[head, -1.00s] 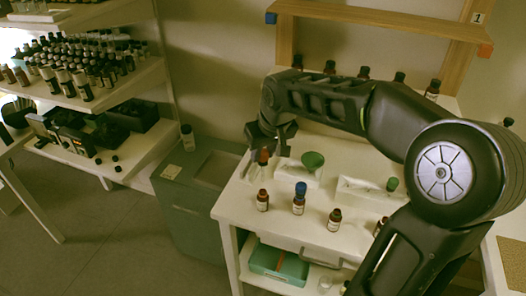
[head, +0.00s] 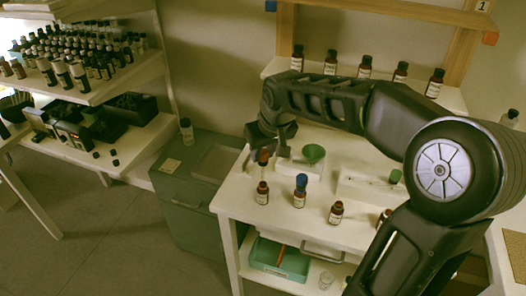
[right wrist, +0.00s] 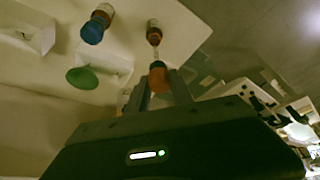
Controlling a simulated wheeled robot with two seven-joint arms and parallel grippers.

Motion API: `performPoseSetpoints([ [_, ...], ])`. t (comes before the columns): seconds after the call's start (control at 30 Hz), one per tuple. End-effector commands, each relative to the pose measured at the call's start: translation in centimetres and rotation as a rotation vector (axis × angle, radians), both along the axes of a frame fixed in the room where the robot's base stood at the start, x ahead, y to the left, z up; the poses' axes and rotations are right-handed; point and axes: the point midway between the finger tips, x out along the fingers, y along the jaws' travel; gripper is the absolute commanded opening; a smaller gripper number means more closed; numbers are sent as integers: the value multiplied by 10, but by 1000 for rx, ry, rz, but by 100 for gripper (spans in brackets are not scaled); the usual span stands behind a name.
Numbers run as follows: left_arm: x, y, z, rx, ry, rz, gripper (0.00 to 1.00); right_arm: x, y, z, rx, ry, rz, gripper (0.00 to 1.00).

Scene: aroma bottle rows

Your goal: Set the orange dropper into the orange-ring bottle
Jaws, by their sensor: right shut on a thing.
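My right gripper (head: 270,150) is shut on the orange dropper (head: 264,156), which hangs tip down over the table's left part. In the right wrist view the orange dropper cap (right wrist: 158,78) sits between the two fingers. A small brown bottle (head: 262,194) with a white label stands upright directly below the dropper. It also shows in the right wrist view (right wrist: 154,34), in line with the dropper. The dropper's tip is close to the bottle's mouth; I cannot tell whether it is inside. The bottle's ring colour is too small to be sure of. My left gripper is not in view.
A blue-topped bottle (head: 300,192) and another brown bottle (head: 336,212) stand to the right. A green funnel-like piece (head: 313,153) sits in a white holder behind. A green-topped piece (head: 395,176) is farther right. Several bottles line the back shelf. The table's left edge is close.

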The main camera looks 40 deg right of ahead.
Motion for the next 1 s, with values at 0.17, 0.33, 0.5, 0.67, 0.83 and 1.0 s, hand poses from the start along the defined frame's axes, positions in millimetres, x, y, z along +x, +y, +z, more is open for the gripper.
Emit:
performPoseSetpoints([
  [0.17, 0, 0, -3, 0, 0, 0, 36, 0, 0, -3, 0, 0, 0, 17],
  [0.33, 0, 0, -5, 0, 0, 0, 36, 0, 0, -4, 0, 0, 0, 17],
  [0.5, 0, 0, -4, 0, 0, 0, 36, 0, 0, -4, 0, 0, 0, 17],
  [0.67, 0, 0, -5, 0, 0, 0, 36, 0, 0, -4, 0, 0, 0, 17],
  [0.83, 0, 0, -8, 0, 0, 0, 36, 0, 0, -8, 0, 0, 0, 17],
  [1.0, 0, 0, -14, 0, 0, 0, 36, 0, 0, -15, 0, 0, 0, 17],
])
